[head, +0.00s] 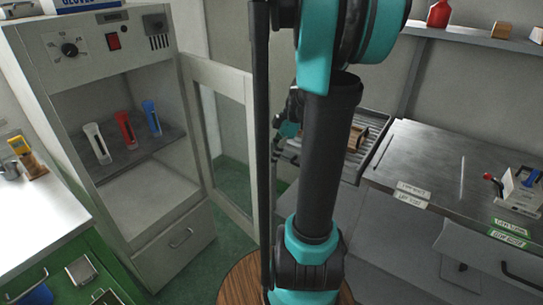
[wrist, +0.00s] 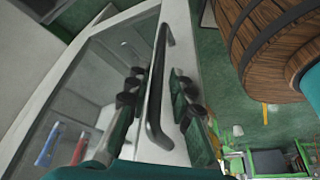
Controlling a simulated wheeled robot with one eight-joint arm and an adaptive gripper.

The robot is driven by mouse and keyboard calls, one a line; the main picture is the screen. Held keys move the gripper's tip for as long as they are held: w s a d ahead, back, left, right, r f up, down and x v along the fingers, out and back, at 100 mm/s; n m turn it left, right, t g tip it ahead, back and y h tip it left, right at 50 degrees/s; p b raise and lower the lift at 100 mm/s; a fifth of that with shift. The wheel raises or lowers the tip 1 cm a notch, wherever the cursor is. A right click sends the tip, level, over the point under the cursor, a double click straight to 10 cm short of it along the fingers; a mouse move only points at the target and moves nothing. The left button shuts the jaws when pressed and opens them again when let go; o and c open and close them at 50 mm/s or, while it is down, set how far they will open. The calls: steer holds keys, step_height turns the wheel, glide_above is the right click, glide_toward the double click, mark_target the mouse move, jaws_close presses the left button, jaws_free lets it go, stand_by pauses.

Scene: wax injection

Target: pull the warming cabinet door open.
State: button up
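The warming cabinet (head: 50,95) stands at the left in the head view. Its glazed door (head: 200,68) is swung well open to the right, and the interior shows. In the wrist view the door frame (wrist: 172,12) fills the middle, with its long grey bar handle (wrist: 154,100). My gripper (wrist: 155,82) has its fingers on either side of the handle. Gaps show between the fingers and the bar, so it looks open around the handle. In the head view my arm hides the handle and most of the gripper.
A blue, a red and a white-clear tube holder (head: 125,130) stand on the cabinet shelf. A white worktop (head: 45,215) over green drawers is at front left. A steel bench (head: 440,165) stands at right. Green floor shows beside the door.

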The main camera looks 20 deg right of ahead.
steer(key=shift+o, duration=0.6)
steer(key=shift+w, duration=0.1)
steer(key=v, duration=1.2)
